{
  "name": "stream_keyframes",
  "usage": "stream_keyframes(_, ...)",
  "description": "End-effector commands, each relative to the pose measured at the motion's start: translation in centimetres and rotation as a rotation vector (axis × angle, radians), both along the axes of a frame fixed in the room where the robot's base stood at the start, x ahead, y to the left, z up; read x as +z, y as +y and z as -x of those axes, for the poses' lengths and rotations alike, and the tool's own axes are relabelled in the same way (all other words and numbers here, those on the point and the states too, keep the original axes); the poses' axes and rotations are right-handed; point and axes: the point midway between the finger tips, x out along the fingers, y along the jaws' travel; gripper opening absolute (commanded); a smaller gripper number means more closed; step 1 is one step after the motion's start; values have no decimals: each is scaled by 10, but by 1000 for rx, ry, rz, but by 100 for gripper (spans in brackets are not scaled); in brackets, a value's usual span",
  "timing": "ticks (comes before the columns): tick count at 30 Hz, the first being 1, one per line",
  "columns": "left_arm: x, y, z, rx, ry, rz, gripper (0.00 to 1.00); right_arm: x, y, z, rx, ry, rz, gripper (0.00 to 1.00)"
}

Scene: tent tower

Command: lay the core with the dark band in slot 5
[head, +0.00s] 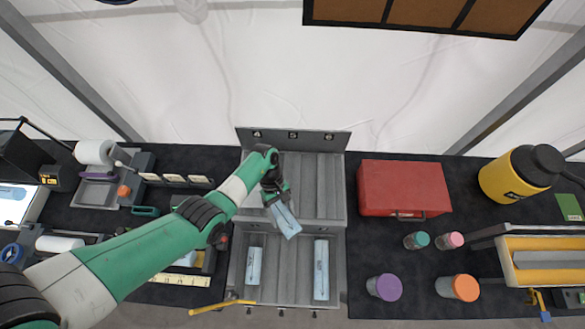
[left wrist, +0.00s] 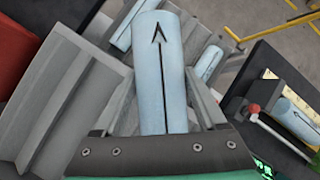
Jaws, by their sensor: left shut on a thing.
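My left gripper (head: 275,190) is shut on a pale blue core (head: 286,220), held tilted over the middle of the grey rack (head: 341,230). In the left wrist view the held core (left wrist: 160,60) shows a dark lengthwise line and arrow; a dark band cannot be made out. The gripper's edge (left wrist: 155,150) hides its near end. The rack's raised back plate carries labels 4, 5 and 6; slot 5's label (head: 293,135) is the middle one. The upper channels show no core, though my arm hides part. My right gripper is not in view.
Two cores lie in the rack's lower tier, one left (head: 254,266) and one right (head: 321,268). A red box (head: 404,188) stands close right of the rack, with several capped jars beyond. Trays and tools crowd the left.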

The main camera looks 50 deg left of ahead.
Motion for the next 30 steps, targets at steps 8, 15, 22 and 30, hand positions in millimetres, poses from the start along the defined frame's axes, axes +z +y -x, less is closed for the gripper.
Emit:
stream_keyframes(8, -13, 10, -41, 647, 193, 35, 0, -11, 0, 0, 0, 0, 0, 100)
stream_keyframes(15, -14, 23, -68, 1131, 329, 149, 0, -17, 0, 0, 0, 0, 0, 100)
stream_keyframes(22, -6, 45, -93, 1638, 438, 367, 0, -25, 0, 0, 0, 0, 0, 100)
stream_keyframes(30, 16, 86, -117, 2223, 470, 775, 0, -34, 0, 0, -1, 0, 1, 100)
